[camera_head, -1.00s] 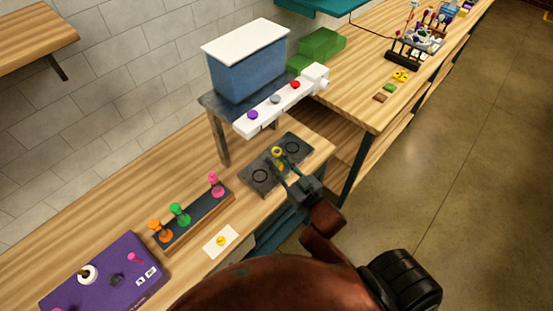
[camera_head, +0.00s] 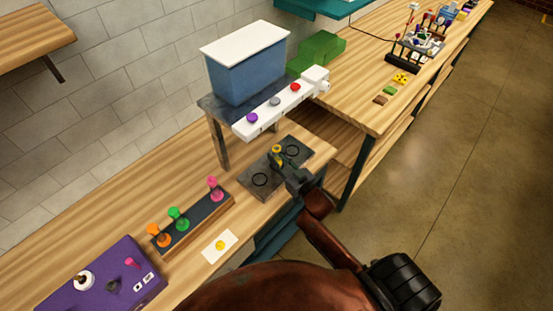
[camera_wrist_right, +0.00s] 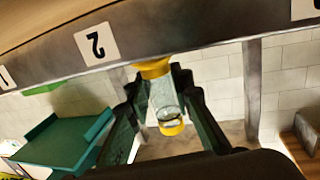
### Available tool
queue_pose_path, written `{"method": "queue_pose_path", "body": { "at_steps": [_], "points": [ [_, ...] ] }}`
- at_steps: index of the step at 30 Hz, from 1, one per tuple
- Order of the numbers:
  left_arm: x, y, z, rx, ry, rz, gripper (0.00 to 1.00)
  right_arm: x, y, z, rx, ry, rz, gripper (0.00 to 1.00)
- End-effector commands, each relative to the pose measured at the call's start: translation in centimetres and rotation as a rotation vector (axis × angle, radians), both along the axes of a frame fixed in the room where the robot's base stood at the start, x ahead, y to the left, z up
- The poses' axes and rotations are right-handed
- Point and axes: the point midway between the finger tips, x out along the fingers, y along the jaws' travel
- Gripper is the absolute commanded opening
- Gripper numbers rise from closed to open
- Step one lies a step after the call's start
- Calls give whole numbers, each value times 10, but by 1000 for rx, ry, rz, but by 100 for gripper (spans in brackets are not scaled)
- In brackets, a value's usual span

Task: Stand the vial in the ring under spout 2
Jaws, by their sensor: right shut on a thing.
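The vial (camera_head: 277,149) is clear with yellow ends, and my right gripper (camera_head: 282,157) is shut on it. In the right wrist view the vial (camera_wrist_right: 164,98) sits between the two fingers (camera_wrist_right: 164,88), its near end tilted toward the camera. The dark plate (camera_head: 270,187) with ring outlines lies below; one ring shows on each side of the gripper, and its middle is hidden. The white spout bar (camera_head: 268,112) is above and behind. Its label 2 (camera_wrist_right: 96,43) is left of the vial in the wrist view. I cannot tell whether the vial touches the plate.
A blue tank (camera_head: 245,73) stands on a dark stand behind the bar. A rack (camera_head: 194,223) with orange, green and pink pieces is left of the plate. A white card (camera_head: 220,246) and a purple box (camera_head: 105,277) are nearer. Bare wood lies between plate and rack.

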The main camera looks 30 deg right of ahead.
Motion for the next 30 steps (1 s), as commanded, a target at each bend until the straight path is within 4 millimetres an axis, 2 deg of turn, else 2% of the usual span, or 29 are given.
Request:
{"method": "queue_pose_path", "body": {
  "at_steps": [12,13,18,21,30],
  "points": [
    [0,0,-2,0,0,0,40,0,0,-7,-1,-5,1,0],
    [0,0,-2,0,0,0,40,0,0,-9,-2,-2,0,21],
    [0,0,-1,0,0,0,40,0,0,-9,-2,-2,0,33],
    [0,0,-1,0,0,0,40,0,0,-9,-2,-2,0,38],
    [0,0,0,0,0,0,40,0,0,-5,-2,-3,1,38]
  ]
}}
